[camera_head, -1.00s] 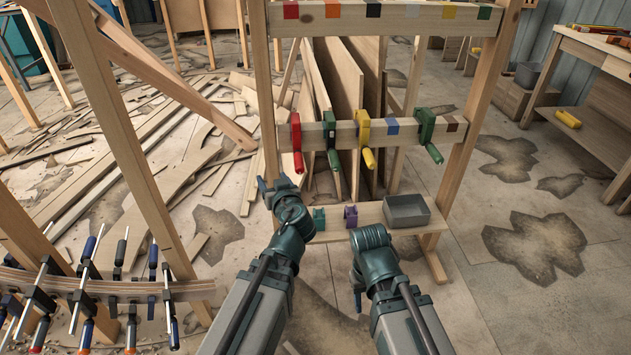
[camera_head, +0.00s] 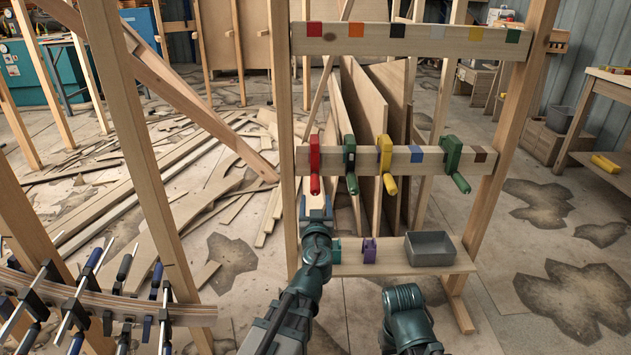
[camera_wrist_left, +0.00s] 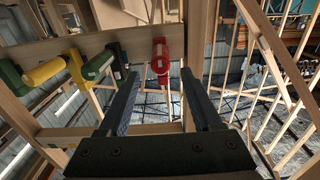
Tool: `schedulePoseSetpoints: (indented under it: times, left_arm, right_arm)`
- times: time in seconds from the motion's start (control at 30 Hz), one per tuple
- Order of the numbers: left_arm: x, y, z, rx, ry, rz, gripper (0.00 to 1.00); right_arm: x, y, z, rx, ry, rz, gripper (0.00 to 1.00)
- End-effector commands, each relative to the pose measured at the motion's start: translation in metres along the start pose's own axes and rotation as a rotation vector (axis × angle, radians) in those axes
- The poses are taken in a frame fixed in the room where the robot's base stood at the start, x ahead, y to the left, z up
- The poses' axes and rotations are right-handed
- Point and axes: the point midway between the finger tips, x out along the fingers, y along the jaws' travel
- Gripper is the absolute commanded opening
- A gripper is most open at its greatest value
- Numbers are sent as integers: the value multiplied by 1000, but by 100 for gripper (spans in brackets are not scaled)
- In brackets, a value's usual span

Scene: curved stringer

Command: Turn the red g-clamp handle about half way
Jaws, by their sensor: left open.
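The red g-clamp (camera_head: 315,155) hangs on the middle rail (camera_head: 325,157) of the wooden rack, at the left end of a row of clamps. Its red handle (camera_head: 315,186) points down. My left gripper (camera_head: 316,208) is just below the handle in the head view, fingers toward it. In the left wrist view the gripper (camera_wrist_left: 160,88) is open and empty. There the red clamp (camera_wrist_left: 160,62) shows between and beyond the fingertips, apart from them. My right arm shows at the bottom of the head view, but its gripper is out of sight.
A green clamp (camera_head: 350,160) hangs close right of the red one, then a yellow clamp (camera_head: 385,155) and another green clamp (camera_head: 453,158). A lower shelf (camera_head: 390,262) holds a grey bin (camera_head: 430,249) and small teal and purple pieces. A rack post (camera_head: 286,130) stands left.

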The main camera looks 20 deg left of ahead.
Motion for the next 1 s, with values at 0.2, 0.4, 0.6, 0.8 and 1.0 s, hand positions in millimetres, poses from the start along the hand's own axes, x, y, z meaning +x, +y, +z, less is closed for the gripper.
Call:
schedulePoseSetpoints:
  times: [0.2,0.4,0.6,0.8,1.0]
  left_arm:
    - [42,1,0,0,0,-2,66]
    - [84,1,0,0,0,-1,66]
    - [114,0,0,0,0,-1,66]
    - [120,0,0,0,0,0,66]
    - [119,0,0,0,0,0,59]
  right_arm:
    - [0,0,0,0,0,0,50]
    - [0,0,0,0,0,0,50]
    - [0,0,0,0,0,0,50]
    - [0,0,0,0,0,0,50]
    - [0,0,0,0,0,0,50]
